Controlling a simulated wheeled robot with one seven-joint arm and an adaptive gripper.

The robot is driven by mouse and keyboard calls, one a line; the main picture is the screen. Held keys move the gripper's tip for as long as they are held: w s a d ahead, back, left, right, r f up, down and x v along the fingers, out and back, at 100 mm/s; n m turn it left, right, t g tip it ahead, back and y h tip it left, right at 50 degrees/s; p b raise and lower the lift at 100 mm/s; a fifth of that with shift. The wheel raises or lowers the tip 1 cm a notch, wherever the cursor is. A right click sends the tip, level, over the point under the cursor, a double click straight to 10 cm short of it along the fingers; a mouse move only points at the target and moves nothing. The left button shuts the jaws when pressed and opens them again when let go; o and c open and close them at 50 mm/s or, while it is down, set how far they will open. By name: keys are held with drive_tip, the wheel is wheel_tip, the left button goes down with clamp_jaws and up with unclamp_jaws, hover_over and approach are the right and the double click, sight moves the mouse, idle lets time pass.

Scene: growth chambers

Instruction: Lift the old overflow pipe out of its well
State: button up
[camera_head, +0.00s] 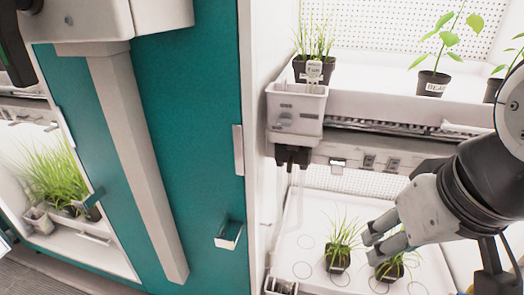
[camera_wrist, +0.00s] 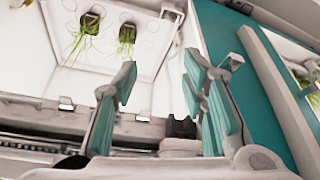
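A pale grey box (camera_head: 297,112), which looks like the well, is fixed at the left end of the upper shelf. A black fitting (camera_head: 293,155) sits under it, with clear tubes running down. I cannot make out the old overflow pipe; the inside of the box is hidden from here. My gripper (camera_head: 371,246) is at the right, in front of the lower shelf, lower than the box and to its right. In the wrist view my gripper (camera_wrist: 158,78) has its two fingers spread, with nothing between them. The black fitting (camera_wrist: 181,127) shows low there, partly behind the right finger.
Potted seedlings (camera_head: 336,258) stand on the lower tray (camera_head: 312,240), close to my fingers. Grass (camera_head: 314,52) and a labelled bean pot (camera_head: 432,83) stand on the upper shelf. A teal door (camera_head: 190,120) with a handle (camera_head: 229,235) stands at the left.

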drive_tip(key=w+a+f+n+b, duration=0.1)
drive_tip(key=w+f+b, duration=0.6)
drive_tip(key=f+b, duration=0.4)
drive_tip(key=w+f+n+b, duration=0.1)
drive_tip(key=w+f+b, duration=0.6)
drive_tip(key=f+b, duration=0.4)
drive_tip(key=n+g+b, duration=0.2)
drive_tip(key=n+g, duration=0.2)
drive_tip(key=n, duration=0.8)
hover_over(290, 280)
wheel_tip(290, 280, down, 36)
drive_tip(key=f+b, duration=0.1)
drive_tip(key=f, duration=0.2)
drive_tip(key=f+b, duration=0.1)
drive_tip(key=f, duration=0.3)
drive_tip(key=shift+s+a+f, duration=0.15)
drive_tip(key=shift+a+f, duration=0.05)
drive_tip(key=shift+f, duration=0.1)
drive_tip(key=shift+w+d+f+b, duration=0.15)
drive_tip(key=shift+f+b, duration=0.7)
drive_tip(key=shift+f, duration=0.6)
drive_tip(key=shift+w+f+b, duration=0.1)
drive_tip(key=shift+f+b, duration=0.7)
drive_tip(key=shift+f, duration=0.65)
clamp_jaws()
